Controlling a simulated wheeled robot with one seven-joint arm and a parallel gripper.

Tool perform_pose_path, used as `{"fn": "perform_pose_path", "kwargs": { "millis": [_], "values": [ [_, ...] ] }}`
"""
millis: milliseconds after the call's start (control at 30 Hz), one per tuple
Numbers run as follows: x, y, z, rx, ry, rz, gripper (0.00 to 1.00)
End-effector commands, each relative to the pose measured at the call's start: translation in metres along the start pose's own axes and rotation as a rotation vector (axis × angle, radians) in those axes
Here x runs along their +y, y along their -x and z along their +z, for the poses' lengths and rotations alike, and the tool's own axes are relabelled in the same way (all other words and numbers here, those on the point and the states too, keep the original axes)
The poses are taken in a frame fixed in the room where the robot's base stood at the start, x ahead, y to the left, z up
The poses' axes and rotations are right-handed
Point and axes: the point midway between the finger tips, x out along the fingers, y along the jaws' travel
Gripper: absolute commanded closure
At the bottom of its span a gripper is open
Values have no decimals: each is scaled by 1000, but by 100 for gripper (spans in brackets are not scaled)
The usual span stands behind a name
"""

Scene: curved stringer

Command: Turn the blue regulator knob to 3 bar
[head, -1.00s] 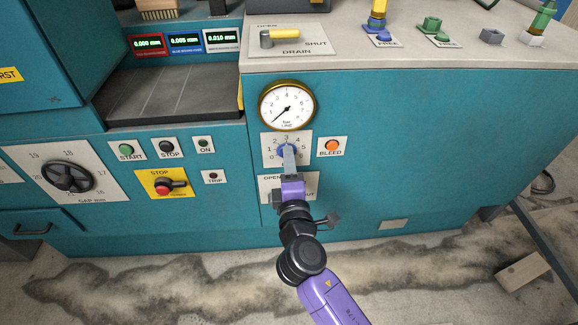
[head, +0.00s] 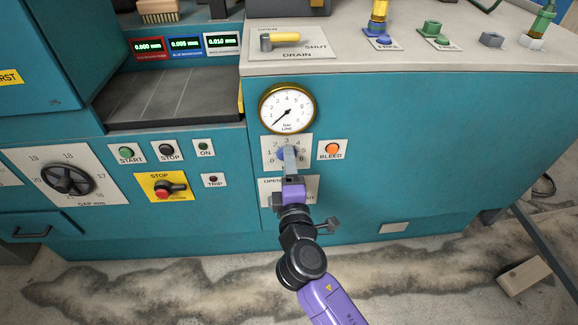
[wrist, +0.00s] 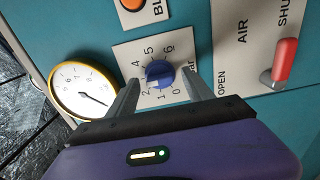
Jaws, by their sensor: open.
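The blue regulator knob (wrist: 160,73) sits on a white plate (wrist: 128,55) numbered 0 to 6. In the wrist view a pale mark on its lower left side seems to face about the 2, but it is small. My open gripper (wrist: 161,79) has one finger on each side of the knob; I cannot tell whether either touches it. In the head view my gripper (head: 289,158) covers much of the knob. The round gauge (head: 287,109) above has its needle pointing to the lower left, near the low end.
An orange BLEED button (head: 332,148) is right of the knob plate. Below the knob is an OPEN/SHUT AIR plate with a red lever (wrist: 285,63). A yellow DRAIN handle (head: 284,37) lies on the bench top. The teal panel to the right is clear.

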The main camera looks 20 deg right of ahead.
Motion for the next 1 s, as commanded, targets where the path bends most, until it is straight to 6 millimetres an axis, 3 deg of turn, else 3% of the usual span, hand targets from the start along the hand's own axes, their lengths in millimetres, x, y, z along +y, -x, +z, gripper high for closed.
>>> {"fn": "perform_pose_path", "kwargs": {
  "millis": [167, 533, 1000],
  "values": [
    [-1, 15, 0, 2, 2, -2, 40],
    [-1, 70, 0, 2, 2, -2, 40],
    [0, 78, 0, 0, 0, -1, 40]
  ]
}}
